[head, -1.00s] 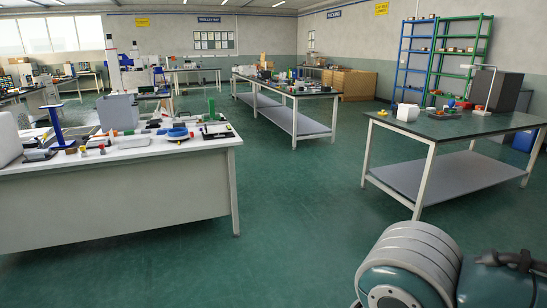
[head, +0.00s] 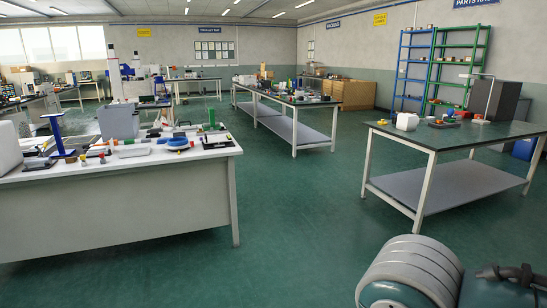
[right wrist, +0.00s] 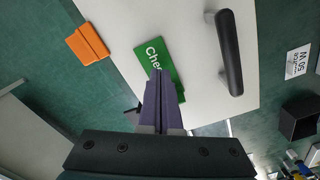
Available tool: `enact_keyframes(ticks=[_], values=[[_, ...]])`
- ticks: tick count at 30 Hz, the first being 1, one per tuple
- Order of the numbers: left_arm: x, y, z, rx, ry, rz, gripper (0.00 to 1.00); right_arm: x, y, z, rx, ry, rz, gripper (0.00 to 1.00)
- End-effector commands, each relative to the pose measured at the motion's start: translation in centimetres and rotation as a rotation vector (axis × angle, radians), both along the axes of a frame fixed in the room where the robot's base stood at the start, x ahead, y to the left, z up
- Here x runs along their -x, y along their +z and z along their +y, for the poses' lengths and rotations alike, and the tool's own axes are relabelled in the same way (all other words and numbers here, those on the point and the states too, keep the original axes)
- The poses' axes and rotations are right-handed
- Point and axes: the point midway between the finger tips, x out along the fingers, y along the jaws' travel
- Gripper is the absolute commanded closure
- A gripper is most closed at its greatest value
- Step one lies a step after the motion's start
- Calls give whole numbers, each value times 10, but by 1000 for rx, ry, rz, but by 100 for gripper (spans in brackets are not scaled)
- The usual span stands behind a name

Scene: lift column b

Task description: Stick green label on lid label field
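In the right wrist view, the purple fingers of my right gripper (right wrist: 161,90) are close together, with a green label (right wrist: 154,53) at their tips. White lettering beginning "Chec" shows on the label, and the fingers cover the rest. The right gripper appears shut on the label; the exact contact is hidden. Behind the label is a white panel (right wrist: 195,75) with a black handle (right wrist: 230,52). I cannot make out a lid label field. The head view shows neither gripper.
A cluttered white table (head: 120,168) stands at the left, a dark-topped table (head: 465,140) at the right and another bench (head: 300,100) behind. Open green floor (head: 300,220) lies between. An orange block (right wrist: 88,43) shows by the white panel's edge.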

Motion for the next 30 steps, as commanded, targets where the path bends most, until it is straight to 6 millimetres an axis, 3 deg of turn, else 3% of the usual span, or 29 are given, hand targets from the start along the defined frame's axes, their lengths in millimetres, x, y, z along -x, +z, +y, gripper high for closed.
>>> enact_keyframes(ticks=[30], values=[[0,-6,3,-9,-6,0,0,0,-8,0,0,0,0,100]])
